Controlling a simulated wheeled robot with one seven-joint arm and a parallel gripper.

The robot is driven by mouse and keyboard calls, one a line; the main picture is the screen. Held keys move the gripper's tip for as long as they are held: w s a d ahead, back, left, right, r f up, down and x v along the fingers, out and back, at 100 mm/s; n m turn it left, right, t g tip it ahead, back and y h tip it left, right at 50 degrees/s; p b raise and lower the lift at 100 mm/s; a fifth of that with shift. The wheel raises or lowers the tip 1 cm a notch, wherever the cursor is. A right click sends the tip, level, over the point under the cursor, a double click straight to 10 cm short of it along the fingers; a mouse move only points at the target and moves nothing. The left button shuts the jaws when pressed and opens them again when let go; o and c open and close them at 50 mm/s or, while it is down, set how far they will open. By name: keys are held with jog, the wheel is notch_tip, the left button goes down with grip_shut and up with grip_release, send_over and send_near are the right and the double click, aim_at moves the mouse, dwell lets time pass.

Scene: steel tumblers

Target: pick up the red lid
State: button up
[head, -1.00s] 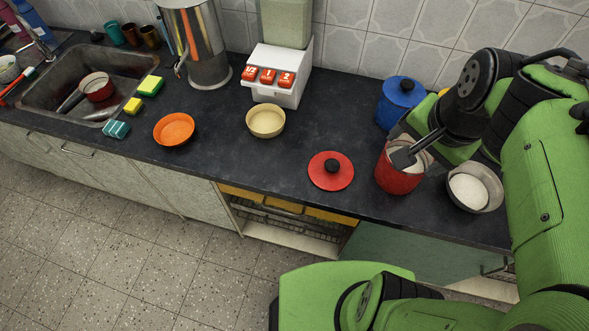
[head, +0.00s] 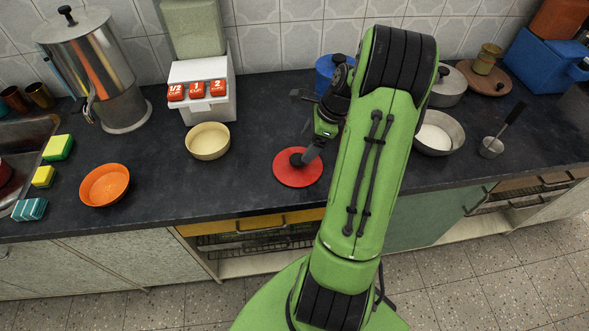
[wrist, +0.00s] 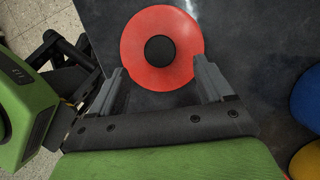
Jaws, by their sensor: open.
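The red lid (head: 287,176) lies flat on the dark counter, near its front edge, with a black knob in its middle. It also shows in the wrist view (wrist: 140,50), round and flat, with the knob uncovered. My gripper (head: 303,156) is over the lid, its fingers pointing down towards the knob. In the wrist view my gripper (wrist: 158,66) is open, with one finger on each side of the knob and nothing held. The gap between fingertips and lid is hard to judge. My arm hides the counter just right of the lid.
A blue pot (head: 325,68) stands behind my gripper, partly hidden. A cream bowl (head: 208,141) and an orange bowl (head: 104,185) are to the left. A metal pan of white grains (head: 437,134) is right of my arm.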

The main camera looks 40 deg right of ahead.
aim_at(298, 159)
jog(key=b+x, duration=0.2)
jog(key=x, duration=0.4)
jog(key=shift+f, duration=0.35)
jog(key=shift+r, duration=0.15)
jog(key=shift+c, duration=0.3)
jog(key=c, duration=1.1)
